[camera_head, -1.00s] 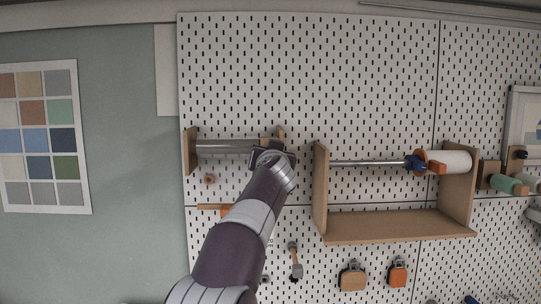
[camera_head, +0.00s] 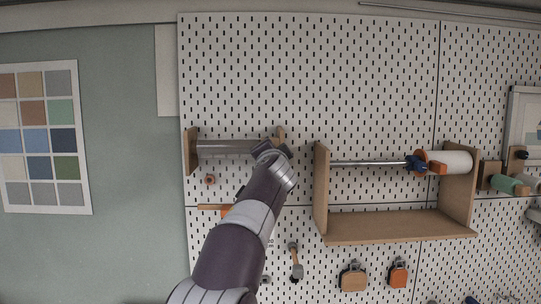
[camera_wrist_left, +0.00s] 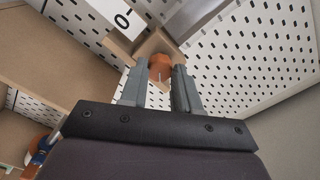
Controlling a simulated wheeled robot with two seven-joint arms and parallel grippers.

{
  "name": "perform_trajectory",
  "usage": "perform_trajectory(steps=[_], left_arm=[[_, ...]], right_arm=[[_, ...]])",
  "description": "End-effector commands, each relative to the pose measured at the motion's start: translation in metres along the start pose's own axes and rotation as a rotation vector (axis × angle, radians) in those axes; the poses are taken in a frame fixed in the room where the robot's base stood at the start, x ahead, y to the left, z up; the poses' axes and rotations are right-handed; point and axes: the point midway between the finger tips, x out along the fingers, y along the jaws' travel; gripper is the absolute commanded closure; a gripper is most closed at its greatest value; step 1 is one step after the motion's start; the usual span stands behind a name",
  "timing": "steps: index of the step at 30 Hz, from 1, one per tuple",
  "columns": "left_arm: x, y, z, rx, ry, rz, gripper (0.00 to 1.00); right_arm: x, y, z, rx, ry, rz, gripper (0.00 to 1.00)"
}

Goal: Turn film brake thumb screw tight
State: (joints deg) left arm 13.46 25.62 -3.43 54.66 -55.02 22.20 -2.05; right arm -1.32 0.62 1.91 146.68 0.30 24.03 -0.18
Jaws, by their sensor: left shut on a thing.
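The orange thumb screw (camera_wrist_left: 160,66) shows in the left wrist view between the fingertips, in front of a wooden block (camera_wrist_left: 155,44). My left gripper (camera_wrist_left: 158,78) is shut on it. In the head view my left gripper (camera_head: 272,151) is at the right end of a grey metal bar (camera_head: 225,147), by the wooden bracket (camera_head: 281,134). The screw is hidden there behind my gripper and wrist. My right gripper is in neither view.
To the right a wooden shelf frame (camera_head: 320,190) holds a thin rod (camera_head: 365,163) with a white roll (camera_head: 455,161) and a blue clamp. Tools and small tags (camera_head: 352,277) hang below on the pegboard (camera_head: 310,80). The board above is clear.

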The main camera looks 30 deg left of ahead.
Motion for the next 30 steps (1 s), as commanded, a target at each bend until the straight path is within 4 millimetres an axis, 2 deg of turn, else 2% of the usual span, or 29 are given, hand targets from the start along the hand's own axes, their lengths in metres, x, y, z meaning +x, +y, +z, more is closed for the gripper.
perform_trajectory(steps=[21, 30], left_arm=[[-0.0001, -0.0021, -0.0005, 0.668, -0.001, 0.000, 0.99], [0.0000, -0.0025, -0.0009, 0.884, -0.001, -0.001, 0.99]], right_arm=[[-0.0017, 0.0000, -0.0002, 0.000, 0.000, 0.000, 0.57], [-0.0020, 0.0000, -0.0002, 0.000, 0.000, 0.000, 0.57]])
